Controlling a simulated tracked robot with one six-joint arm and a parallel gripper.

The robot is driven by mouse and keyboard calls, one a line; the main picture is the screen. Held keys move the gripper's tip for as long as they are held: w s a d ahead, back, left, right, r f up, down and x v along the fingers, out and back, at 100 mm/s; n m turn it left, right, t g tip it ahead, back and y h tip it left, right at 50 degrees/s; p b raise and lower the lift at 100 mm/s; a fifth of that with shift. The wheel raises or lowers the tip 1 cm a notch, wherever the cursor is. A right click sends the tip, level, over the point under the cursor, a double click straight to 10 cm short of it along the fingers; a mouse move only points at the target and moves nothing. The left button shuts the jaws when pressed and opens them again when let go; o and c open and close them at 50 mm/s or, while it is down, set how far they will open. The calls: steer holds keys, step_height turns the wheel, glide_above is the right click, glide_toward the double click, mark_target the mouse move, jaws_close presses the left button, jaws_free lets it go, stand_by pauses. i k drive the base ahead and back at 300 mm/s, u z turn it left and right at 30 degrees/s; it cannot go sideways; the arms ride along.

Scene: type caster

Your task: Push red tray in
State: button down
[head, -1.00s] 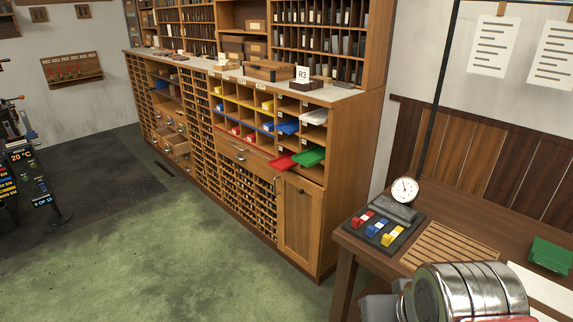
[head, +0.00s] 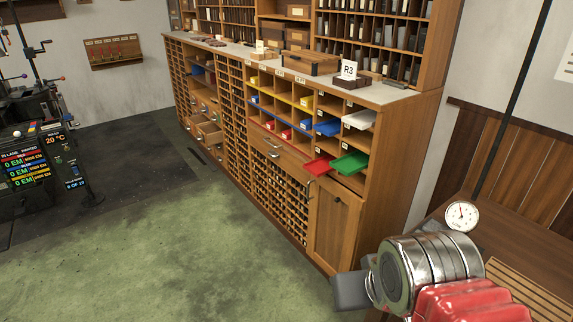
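The red tray (head: 318,165) sticks out of the front of the wooden cabinet (head: 383,170), low in the pigeonhole section on its right. A green tray (head: 350,163) juts out just right of it. The red tray's back end is hidden inside the cabinet. My arm shows at the lower right as chrome and red links with a dark grey block, well apart from the tray. I cannot make out any gripper fingers in this view.
A blue tray (head: 327,128) and a white tray (head: 360,119) also stick out, above the red one. A wooden bench (head: 500,240) with a dial gauge (head: 462,216) stands at right. The green floor (head: 190,250) before the cabinet is clear. A machine (head: 35,160) stands at left.

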mark_target(320, 167)
steer(key=u, duration=0.3)
steer(key=i, duration=0.75)
steer(key=u, duration=0.3)
steer(key=i, duration=2.05)
steer(key=z, duration=0.35)
